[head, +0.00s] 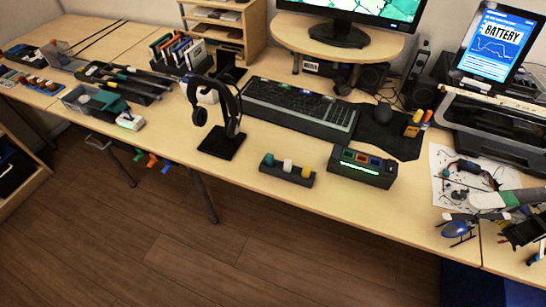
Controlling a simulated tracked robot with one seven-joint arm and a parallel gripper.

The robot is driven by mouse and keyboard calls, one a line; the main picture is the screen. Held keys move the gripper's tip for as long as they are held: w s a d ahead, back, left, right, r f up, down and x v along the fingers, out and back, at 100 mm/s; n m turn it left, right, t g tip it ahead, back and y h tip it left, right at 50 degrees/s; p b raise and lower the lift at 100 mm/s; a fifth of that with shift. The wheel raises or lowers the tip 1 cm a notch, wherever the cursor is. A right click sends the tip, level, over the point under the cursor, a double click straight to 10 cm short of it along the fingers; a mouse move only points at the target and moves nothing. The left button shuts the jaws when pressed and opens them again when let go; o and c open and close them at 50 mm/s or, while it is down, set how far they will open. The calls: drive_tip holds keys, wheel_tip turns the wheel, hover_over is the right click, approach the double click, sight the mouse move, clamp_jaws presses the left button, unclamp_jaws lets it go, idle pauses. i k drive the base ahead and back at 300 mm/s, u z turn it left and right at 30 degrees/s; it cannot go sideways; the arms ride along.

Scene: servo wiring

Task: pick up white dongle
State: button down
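A small white piece, which looks like the white dongle (288,165), stands upright in the middle of a low black holder (276,173) near the front edge of the desk. A teal piece (269,159) is to its left and a yellow piece (306,171) to its right in the same holder. I cannot make out my gripper in the head view.
A black box with coloured buttons and a green light strip (362,168) stands just right of the holder. A headphone stand (221,142) is to the left and a keyboard (300,106) behind. A blue toy helicopter (458,229) and loose parts crowd the right.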

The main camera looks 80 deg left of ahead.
sight(288, 166)
drive_tip(key=u, duration=0.1)
drive_tip(key=i, duration=0.15)
drive_tip(key=u, duration=2.25)
drive_tip(key=k, duration=0.5)
drive_tip(key=u, duration=0.55)
